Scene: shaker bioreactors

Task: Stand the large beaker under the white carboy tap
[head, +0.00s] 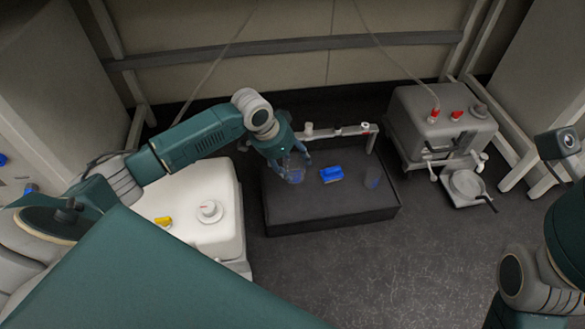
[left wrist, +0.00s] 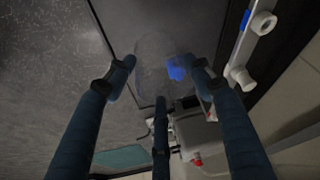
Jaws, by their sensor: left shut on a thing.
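My left gripper (head: 290,166) is shut on a clear beaker (head: 295,174) above the dark platform, near its left side. In the left wrist view its fingers (left wrist: 160,85) surround the transparent beaker (left wrist: 155,58), whose outline is faint. The white carboy (head: 225,235) stands left of the platform, partly behind my arm, with a round white cap on top. I cannot make out its tap clearly. A smaller clear beaker (head: 373,178) stands at the platform's right side. My right gripper is out of view.
A blue object (head: 331,174) lies on the dark platform (head: 320,213); it shows blue in the left wrist view (left wrist: 177,71). A rail (head: 340,132) with white fittings runs behind. Front floor is clear.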

